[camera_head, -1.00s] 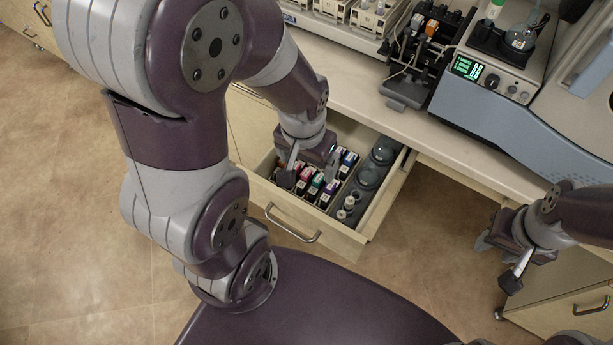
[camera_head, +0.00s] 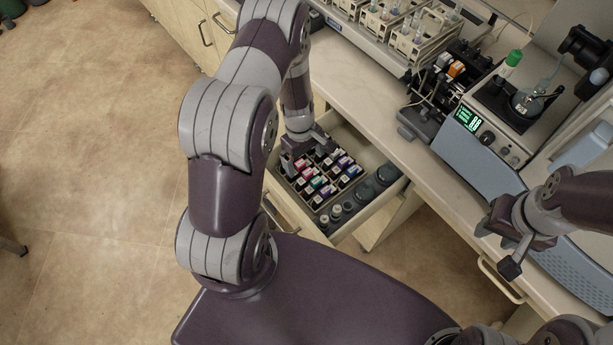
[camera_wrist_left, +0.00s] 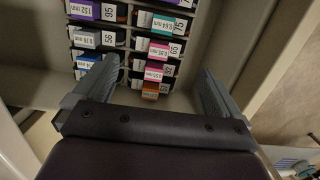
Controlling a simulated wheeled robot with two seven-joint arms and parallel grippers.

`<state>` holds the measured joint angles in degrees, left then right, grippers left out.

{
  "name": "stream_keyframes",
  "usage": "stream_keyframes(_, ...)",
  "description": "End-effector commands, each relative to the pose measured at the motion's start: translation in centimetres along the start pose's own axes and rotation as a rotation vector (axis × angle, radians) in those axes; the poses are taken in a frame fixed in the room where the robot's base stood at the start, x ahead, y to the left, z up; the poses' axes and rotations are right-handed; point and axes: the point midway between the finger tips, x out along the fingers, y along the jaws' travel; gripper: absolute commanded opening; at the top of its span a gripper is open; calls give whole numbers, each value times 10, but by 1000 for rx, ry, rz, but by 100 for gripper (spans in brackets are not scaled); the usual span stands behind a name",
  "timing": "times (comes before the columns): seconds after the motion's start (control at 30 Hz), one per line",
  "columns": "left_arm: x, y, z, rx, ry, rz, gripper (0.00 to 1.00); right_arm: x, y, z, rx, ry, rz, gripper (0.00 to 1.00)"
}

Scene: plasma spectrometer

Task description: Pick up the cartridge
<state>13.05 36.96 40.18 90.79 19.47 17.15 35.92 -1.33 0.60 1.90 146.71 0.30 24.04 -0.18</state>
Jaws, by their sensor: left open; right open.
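Several dark cartridges with coloured labels stand in rows in the open drawer (camera_head: 352,228). A cartridge with a red label (camera_head: 300,165) is close to my left gripper (camera_head: 308,152) in the head view. The left gripper is open and empty, just above the far-left part of the rows. In the left wrist view my two fingers (camera_wrist_left: 158,68) are spread around the end of the rows, where an orange-labelled cartridge (camera_wrist_left: 150,91) and a pink-labelled cartridge (camera_wrist_left: 153,75) lie between them. I cannot tell which cartridge is meant. My right gripper (camera_head: 496,252) is open and empty.
Dark round containers (camera_head: 375,183) fill the drawer's right side, with small pale-topped bottles (camera_head: 336,211) in front. The counter (camera_head: 365,105) above carries racks (camera_head: 410,35) and an instrument with a green display (camera_head: 468,118).

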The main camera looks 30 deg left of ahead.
Motion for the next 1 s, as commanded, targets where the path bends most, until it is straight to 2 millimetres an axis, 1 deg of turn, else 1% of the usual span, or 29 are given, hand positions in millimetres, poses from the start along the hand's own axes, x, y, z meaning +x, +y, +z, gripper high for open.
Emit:
stream_keyframes(0.03, 9, 0, 0, 2, -1, -1, 98, 0, 0, 0, 0, 0, 0, 43)
stream_keyframes(0.23, 33, -1, 1, 3, -1, -2, 98, -4, 0, -1, 0, 0, 0, 43)
stream_keyframes(0.33, 52, -2, 1, 5, -1, -3, 98, -9, 0, -1, 0, 0, 0, 43)
stream_keyframes(0.4, 65, -1, 0, 5, 1, 0, 98, -8, 0, -1, 0, 0, 0, 43)
stream_keyframes(0.5, 73, -1, 0, 5, 2, 1, 98, -8, 0, -1, 0, 0, 0, 43)
stream_keyframes(0.7, 74, -1, 0, 5, 2, 2, 98, -8, 0, -1, 0, 0, 0, 43)
stream_keyframes(0.77, 74, -1, 0, 6, 2, 2, 78, -8, 0, -1, 0, 0, 0, 43)
stream_keyframes(0.8, 74, -1, 0, 6, 2, 2, 65, -8, 0, -1, 0, 0, 0, 43)
stream_keyframes(0.83, 74, -1, 0, 6, 2, 2, 60, -8, 0, -1, 0, 0, 0, 43)
stream_keyframes(0.87, 74, -1, 0, 6, 2, 2, 60, -8, 0, -1, 0, 0, 0, 43)
stream_keyframes(0.9, 74, 0, 0, 6, 2, 2, 55, -8, 0, -1, 0, 0, 0, 43)
stream_keyframes(1.0, 74, 0, 0, 6, 2, 2, 55, -8, 0, -1, 0, 0, 0, 43)
